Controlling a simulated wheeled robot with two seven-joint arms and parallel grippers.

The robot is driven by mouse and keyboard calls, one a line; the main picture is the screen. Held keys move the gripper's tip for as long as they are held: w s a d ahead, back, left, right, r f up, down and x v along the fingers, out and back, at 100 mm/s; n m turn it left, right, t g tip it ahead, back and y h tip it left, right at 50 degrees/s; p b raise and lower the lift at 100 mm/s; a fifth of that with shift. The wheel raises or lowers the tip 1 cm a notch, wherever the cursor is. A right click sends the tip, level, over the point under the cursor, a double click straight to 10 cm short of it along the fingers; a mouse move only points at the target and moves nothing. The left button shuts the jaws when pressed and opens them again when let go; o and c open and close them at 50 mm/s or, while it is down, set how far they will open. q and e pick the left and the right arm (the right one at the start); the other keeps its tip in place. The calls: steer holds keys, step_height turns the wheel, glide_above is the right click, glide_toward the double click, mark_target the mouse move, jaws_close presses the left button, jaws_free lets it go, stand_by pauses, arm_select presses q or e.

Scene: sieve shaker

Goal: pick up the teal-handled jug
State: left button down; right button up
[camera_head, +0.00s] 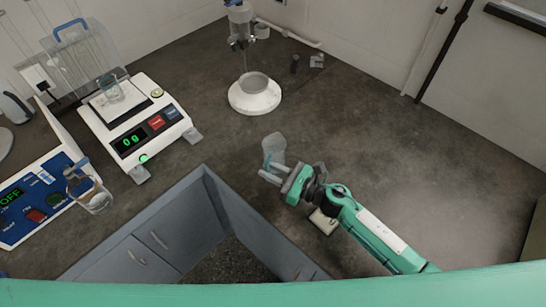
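A translucent, pale blue-grey jug (273,148) stands on the dark counter near the middle of the head view. My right gripper (270,173) is right at its near side, with its fingers pointing left. The fingers look spread apart. The fingers partly cover the jug's lower part, and I cannot tell whether they touch it. No teal handle shows clearly on this jug. Another clear glass jug (96,203) with a blue-grey handle stands at the left, by the blue control panel. My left gripper is not in view.
A white scale (150,135) reading on a green display holds a small glass beaker (111,90). A white round stand (254,97) with a bowl is at the back. A small pale block (323,221) lies beneath my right arm. The counter's right side is clear.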

steer(key=x, duration=0.3)
steer(key=shift+w+a+p, duration=0.1)
steer(key=shift+a+p, duration=0.05)
steer(key=shift+p, duration=0.15)
steer(key=shift+c, duration=0.2)
jaws_close()
steer(key=shift+r, duration=0.15)
step_height(320, 180, up, 20)
steer(key=p, duration=0.6)
stand_by(0.5)
